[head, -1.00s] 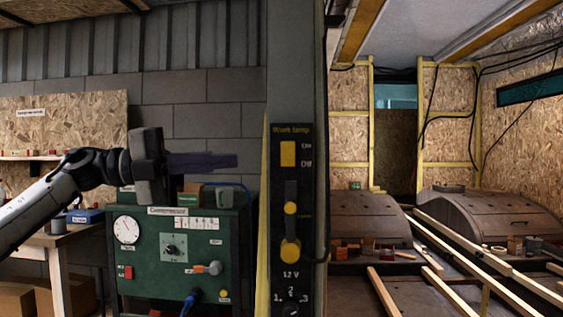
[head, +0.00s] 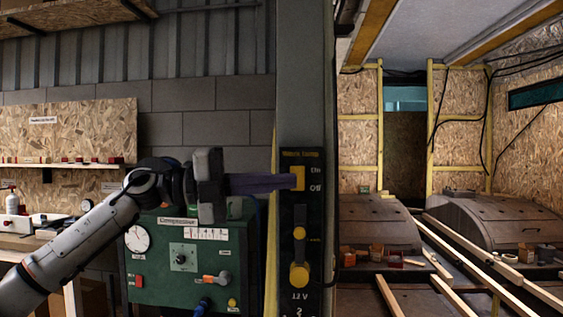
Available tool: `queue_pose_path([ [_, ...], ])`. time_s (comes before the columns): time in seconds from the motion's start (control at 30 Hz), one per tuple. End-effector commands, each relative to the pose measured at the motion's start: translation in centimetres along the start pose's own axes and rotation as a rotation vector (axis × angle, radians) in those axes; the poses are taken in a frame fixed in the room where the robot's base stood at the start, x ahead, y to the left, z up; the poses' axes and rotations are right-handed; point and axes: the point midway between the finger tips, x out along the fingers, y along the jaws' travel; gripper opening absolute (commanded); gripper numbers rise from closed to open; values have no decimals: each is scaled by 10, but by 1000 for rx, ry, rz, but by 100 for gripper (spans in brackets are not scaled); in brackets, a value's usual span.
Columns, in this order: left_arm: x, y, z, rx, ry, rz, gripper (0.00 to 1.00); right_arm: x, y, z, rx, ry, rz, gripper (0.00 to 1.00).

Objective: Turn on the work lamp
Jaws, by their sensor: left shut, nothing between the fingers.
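The black "Work lamp" panel (head: 302,215) is fixed upright on the grey post in the middle of the head view. Near its top is a yellow rocker switch (head: 298,178) with "On" above "Off" beside it. My left gripper (head: 290,182) comes in from the left. Its fingers are shut and empty, pointing right, with the tips at or just in front of the switch's left side. I cannot tell whether they touch it. Lower on the panel are a yellow-knobbed slider and a larger yellow knob. My right gripper is not in view.
A green compressor panel (head: 160,270) with a gauge, switch and levers stands below and behind my left arm. The grey post (head: 307,70) rises behind the lamp panel. To the right, timber battens (head: 480,262) lie before the wooden wheel arches (head: 500,222).

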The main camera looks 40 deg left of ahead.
Motion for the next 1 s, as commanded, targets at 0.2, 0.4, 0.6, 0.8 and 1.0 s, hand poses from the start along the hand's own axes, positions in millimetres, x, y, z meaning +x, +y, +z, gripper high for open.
queue_pose_path([
  [0.2, 10, -3, 29, -2, -2, -4, 0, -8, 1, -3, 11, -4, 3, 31],
  [0.4, 12, 0, 39, 0, -1, 0, 0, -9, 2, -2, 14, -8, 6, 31],
  [0.6, 12, 1, 39, 1, -1, 1, 0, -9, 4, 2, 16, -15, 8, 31],
  [0.8, 12, -1, 40, -7, -1, 3, 0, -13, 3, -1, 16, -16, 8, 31],
  [1.0, 14, -3, 46, -77, -1, 20, 0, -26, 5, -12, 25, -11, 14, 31],
])
